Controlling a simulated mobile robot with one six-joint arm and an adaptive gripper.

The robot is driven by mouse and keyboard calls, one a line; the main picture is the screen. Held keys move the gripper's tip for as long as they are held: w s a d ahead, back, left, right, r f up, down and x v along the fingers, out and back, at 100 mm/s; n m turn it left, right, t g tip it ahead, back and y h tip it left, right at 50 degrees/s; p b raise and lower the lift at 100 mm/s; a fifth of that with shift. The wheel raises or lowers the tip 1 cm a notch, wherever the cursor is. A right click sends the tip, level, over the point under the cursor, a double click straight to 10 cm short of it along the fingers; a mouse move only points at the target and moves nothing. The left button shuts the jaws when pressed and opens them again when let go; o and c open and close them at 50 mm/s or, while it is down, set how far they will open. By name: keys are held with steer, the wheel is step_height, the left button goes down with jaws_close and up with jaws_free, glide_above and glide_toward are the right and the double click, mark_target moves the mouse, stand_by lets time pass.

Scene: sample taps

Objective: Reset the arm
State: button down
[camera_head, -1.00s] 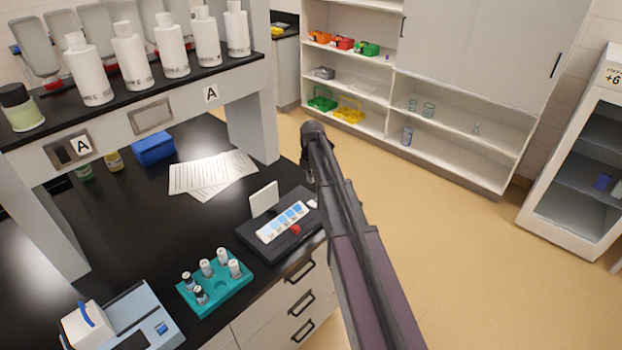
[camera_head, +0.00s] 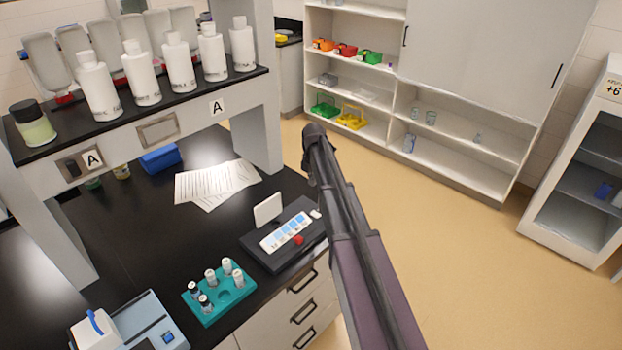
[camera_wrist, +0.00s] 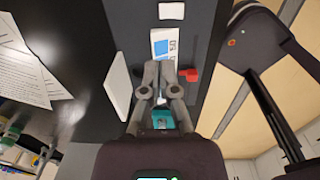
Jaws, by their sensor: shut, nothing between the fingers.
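My gripper (camera_wrist: 164,72) shows in the wrist view with its fingertips together and nothing between them. It points down over the black tray (camera_wrist: 210,35), which holds a white and blue strip (camera_wrist: 160,45) and a red piece (camera_wrist: 193,75). The fingers cover part of the strip. In the head view my arm reaches out over the floor at the right of the bench, and the gripper itself is hidden behind the arm. The same black tray (camera_head: 262,258) lies at the bench's right edge, with a white upright panel (camera_head: 267,209) beside the strip.
A teal rack (camera_head: 238,294) with several small vials stands on the black bench (camera_head: 150,235). A blue-grey device (camera_head: 150,320) is at front left. White bottles (camera_head: 180,65) line the shelf above. Papers (camera_head: 215,184) lie behind. Open floor (camera_head: 450,260) lies to the right.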

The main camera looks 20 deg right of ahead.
steer(key=shift+s, duration=0.1)
steer(key=s+a+f+m+b, duration=0.2)
steer(key=s+m, duration=0.6)
steer(key=s, duration=0.1)
steer(key=s+a+f+m+b, duration=0.2)
steer(key=s+m, duration=0.6)
steer(key=s, duration=0.2)
steer(key=s+a+f+m+b, duration=0.2)
steer(key=s+m, duration=0.6)
steer(key=s, duration=0.2)
steer(key=shift+a+f, duration=0.15)
steer(key=shift+a, duration=0.05)
stand_by(0.3)
